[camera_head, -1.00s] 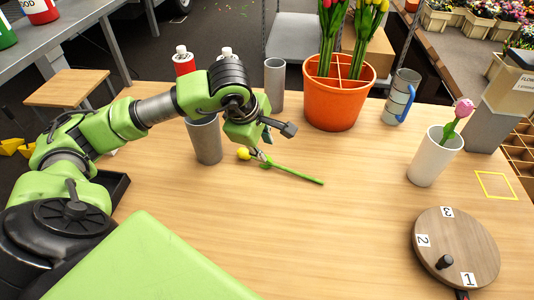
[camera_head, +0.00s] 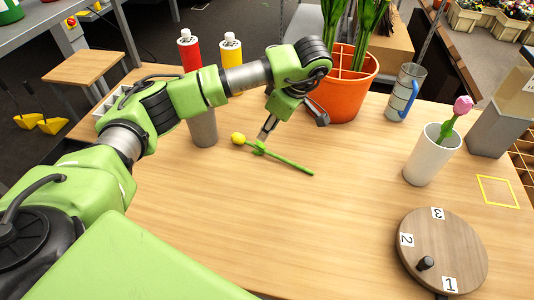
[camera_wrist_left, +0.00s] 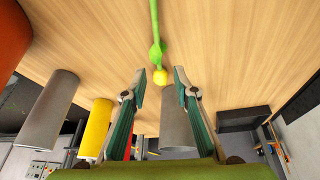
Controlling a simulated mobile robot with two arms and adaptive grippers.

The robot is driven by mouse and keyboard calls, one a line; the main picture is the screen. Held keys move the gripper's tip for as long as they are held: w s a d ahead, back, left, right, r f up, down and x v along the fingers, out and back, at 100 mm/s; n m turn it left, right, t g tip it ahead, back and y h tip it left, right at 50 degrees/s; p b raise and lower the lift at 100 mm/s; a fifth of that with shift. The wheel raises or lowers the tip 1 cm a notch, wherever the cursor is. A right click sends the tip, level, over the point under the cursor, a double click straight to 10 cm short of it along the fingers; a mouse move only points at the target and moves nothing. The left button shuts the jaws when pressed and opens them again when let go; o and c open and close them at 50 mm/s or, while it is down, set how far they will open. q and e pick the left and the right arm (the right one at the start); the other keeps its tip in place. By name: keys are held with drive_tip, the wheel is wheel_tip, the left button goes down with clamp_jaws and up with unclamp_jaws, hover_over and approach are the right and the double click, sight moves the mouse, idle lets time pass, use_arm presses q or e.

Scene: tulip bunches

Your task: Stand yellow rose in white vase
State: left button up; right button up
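The yellow rose (camera_head: 238,139) lies on the table, its green stem running toward the lower right; its head also shows in the left wrist view (camera_wrist_left: 160,77). My left gripper (camera_head: 266,135) is just above the stem near the head. In the left wrist view, its two fingers (camera_wrist_left: 160,74) are spread apart with nothing held, and the rose lies beyond their tips. The white vase (camera_head: 421,160) stands upright at the right with a pink tulip (camera_head: 462,106) in it. My right gripper is not in view.
A grey cylinder (camera_head: 203,129) stands behind the rose at left. A numbered wooden disc (camera_head: 445,245) is at front right. The table's middle is clear.

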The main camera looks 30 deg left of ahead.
sight(260, 148)
use_arm(q)
drive_tip(key=x, duration=0.4)
drive_tip(key=shift+a+f+p, duration=0.1)
drive_tip(key=shift+f+p, duration=0.2)
drive_tip(key=shift+f, duration=0.2)
drive_tip(key=x, duration=0.2)
drive_tip(key=p+x, duration=0.1)
drive_tip(key=x, duration=0.1)
drive_tip(key=shift+w+f, duration=0.2)
drive_tip(key=shift+f, duration=0.2)
clamp_jaws()
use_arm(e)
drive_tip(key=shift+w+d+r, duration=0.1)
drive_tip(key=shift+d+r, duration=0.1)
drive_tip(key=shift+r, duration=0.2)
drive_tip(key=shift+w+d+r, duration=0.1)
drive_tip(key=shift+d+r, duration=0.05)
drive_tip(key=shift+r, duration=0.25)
